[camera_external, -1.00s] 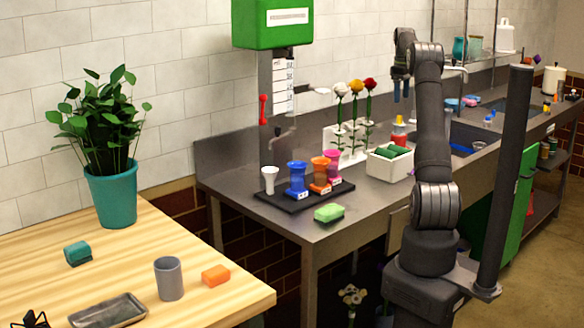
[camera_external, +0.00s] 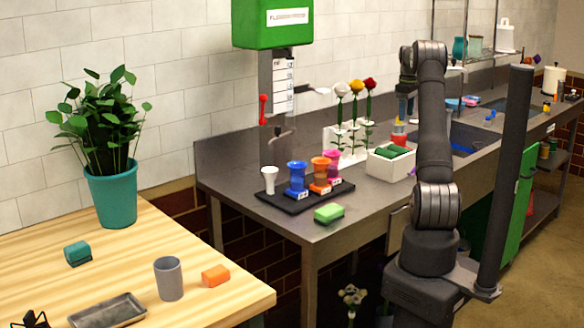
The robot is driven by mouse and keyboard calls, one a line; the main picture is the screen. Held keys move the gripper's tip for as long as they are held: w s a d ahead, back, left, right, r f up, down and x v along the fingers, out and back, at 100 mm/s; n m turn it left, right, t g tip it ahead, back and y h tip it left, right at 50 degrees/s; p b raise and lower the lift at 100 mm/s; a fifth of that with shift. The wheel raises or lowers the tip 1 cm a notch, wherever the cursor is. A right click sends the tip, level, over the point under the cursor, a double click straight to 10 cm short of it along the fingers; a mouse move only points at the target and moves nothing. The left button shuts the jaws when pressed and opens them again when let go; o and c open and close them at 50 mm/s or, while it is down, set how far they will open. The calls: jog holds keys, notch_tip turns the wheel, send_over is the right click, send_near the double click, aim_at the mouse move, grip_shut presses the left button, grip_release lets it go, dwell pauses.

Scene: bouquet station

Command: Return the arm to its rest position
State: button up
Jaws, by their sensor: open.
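My gripper (camera_external: 404,106) hangs above the dark counter, just left of my upright arm. It points down and is open, with nothing seen between its fingers. It is above and behind the white box (camera_external: 391,163) of green foam blocks, and apart from it. A red and yellow item (camera_external: 398,135) stands on the counter below the gripper. Part of the gripper is dark and small, and my arm hides what lies right behind it.
Three roses (camera_external: 355,90) stand in a white rack left of my gripper. A black tray (camera_external: 318,198) holds several coloured cups. A green sponge (camera_external: 329,213) lies at the counter's front edge. A sink (camera_external: 465,138) is right of my arm. A dark post (camera_external: 503,180) stands at the right.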

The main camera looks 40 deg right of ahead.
jog(key=s+d+r, duration=0.2)
jog(key=s+r, duration=0.4)
jog(key=s, duration=0.3)
jog(key=w+a+r+n, duration=0.1)
jog(key=w+a, duration=0.4)
jog(key=a, duration=0.5)
jog(key=w+a+r+n, duration=0.1)
jog(key=w+a, duration=0.5)
jog(key=a, duration=0.3)
jog(key=w+a+n, duration=0.1)
jog(key=w+a, duration=0.1)
jog(key=a, duration=1.2)
jog(key=w+a+n, duration=0.2)
jog(key=a, duration=1.3)
jog(key=shift+w+a+r, duration=0.2)
jog(key=shift+a+r, duration=0.1)
jog(key=shift+o, duration=0.5)
